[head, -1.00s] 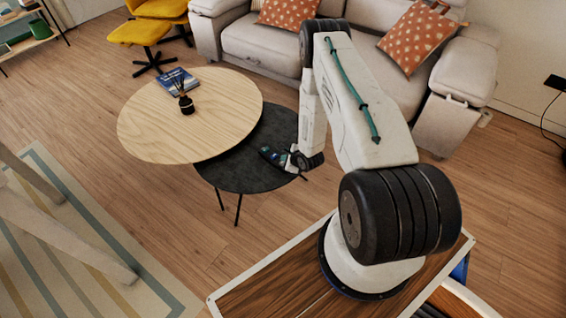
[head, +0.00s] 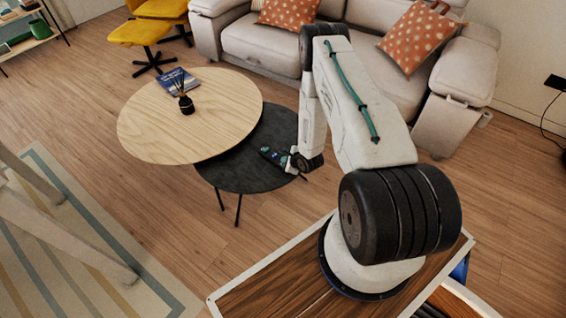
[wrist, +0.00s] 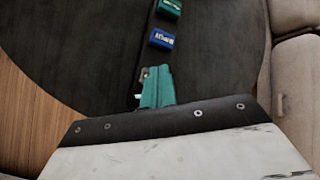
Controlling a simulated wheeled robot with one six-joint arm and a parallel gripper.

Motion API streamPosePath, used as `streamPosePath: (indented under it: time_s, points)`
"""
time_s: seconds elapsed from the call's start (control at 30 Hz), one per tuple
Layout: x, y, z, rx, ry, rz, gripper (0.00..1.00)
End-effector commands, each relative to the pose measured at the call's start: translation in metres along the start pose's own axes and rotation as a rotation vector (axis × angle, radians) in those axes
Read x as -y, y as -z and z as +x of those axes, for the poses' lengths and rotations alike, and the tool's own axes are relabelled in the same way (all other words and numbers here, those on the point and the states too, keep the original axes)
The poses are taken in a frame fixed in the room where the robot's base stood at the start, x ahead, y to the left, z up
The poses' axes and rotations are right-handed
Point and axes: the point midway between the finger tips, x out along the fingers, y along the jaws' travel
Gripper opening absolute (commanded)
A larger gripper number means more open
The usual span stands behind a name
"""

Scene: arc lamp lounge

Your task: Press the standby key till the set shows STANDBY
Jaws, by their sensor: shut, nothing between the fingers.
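The set shows on the dark round table as a small dark strip (head: 270,154) with teal and blue patches. In the wrist view I see a blue panel (wrist: 161,40) with pale marks and a green panel (wrist: 170,7) beyond it; the marks are too small to read. The dark body around them blends into the tabletop. My gripper (wrist: 154,74) is shut and empty, its teal fingers just short of the blue panel in the picture. I cannot tell whether they touch the set. The standby key cannot be made out.
The dark tabletop (head: 232,178) is mostly bare. A higher wooden round table (head: 150,130) overlaps it at the left, with a reed diffuser (head: 186,104) and a book (head: 177,80) on it. A pale sofa (head: 270,48) stands behind.

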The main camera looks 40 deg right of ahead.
Motion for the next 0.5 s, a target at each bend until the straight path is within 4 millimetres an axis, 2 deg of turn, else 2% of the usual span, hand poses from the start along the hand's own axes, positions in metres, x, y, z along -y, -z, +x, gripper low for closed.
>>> streamPosePath:
  time_s: [0.5]
  points:
    - [-0.0027, 0.0028, 0.0039, 0.0, 0.0, 0.0, 0.0]
